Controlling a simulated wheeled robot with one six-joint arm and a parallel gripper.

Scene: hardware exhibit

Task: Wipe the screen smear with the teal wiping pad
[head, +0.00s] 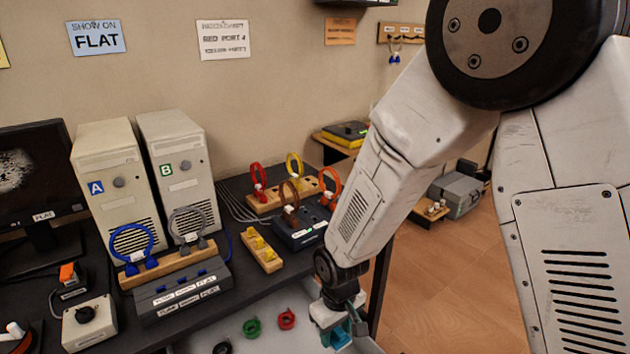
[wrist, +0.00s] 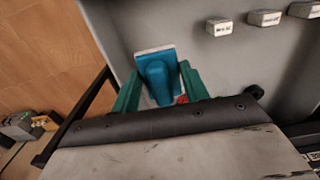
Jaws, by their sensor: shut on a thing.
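The teal wiping pad (wrist: 157,75) has a pale face edge and sits between the green fingers of my gripper (wrist: 160,88) in the wrist view. My gripper is shut on it. In the head view my gripper (head: 343,318) hangs low, beside the right end of the dark bench, with part of the pad (head: 339,337) showing below it. The monitor (head: 40,228) stands at the far left, cut off by the frame edge. A pale speckled smear (head: 14,170) shows on its dark screen. The pad is well apart from the screen.
Beige towers A (head: 118,205) and B (head: 180,175) stand beside the monitor. Before them are a wooden cable rack (head: 170,265), a dark labelled box (head: 183,291) and a grey box with a black knob (head: 90,325). Coloured cable loops stand on a wooden block (head: 262,206) farther right.

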